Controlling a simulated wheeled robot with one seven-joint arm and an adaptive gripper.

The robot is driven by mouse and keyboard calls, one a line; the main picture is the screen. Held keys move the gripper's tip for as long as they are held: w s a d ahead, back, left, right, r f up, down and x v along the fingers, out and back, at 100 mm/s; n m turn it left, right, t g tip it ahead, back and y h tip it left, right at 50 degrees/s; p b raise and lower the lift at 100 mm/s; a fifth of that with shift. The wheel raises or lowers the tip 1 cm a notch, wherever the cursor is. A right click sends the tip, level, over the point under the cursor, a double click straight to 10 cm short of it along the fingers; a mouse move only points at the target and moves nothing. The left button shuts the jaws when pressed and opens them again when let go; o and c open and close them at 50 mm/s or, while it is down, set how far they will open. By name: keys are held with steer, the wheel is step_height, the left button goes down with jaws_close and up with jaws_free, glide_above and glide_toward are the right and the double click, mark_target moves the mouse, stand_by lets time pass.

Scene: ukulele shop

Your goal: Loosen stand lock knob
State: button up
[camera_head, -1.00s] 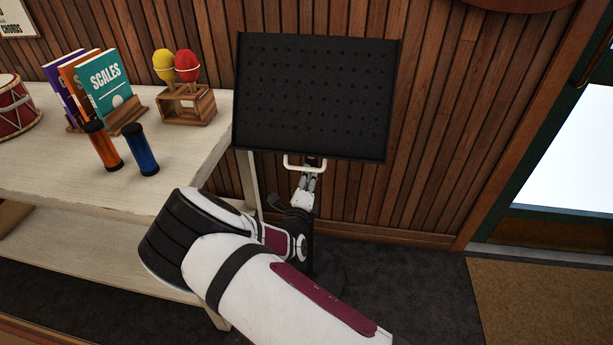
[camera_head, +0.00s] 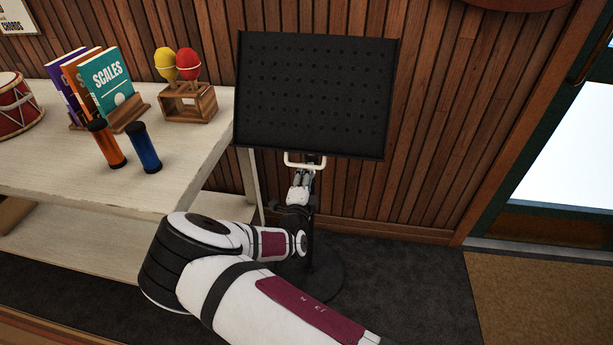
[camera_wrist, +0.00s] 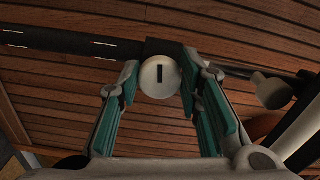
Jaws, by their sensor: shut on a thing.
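The black music stand (camera_head: 315,95) stands upright in the head view, with a perforated desk, a thin pole and a round base (camera_head: 322,280). In the wrist view, the round pale lock knob (camera_wrist: 160,77) with a black upright bar mark sits beside the stand's dark shaft (camera_wrist: 90,43). My gripper (camera_wrist: 159,84) has its teal-padded fingers on either side of the knob, shut on it. In the head view my gripper (camera_head: 304,172) is just below the desk, and the knob cannot be made out there.
A pale shelf table (camera_head: 205,165) stands left of the stand. It holds books (camera_head: 108,85), maracas (camera_head: 187,66) in a wooden holder, an orange shaker (camera_head: 107,145), a blue shaker (camera_head: 143,148) and a drum (camera_head: 15,105). A slatted wall (camera_head: 430,130) is close behind. Floor to the right is clear.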

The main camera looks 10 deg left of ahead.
steer(key=o, duration=1.1)
steer(key=s, duration=1.2)
steer(key=shift+a, duration=0.2)
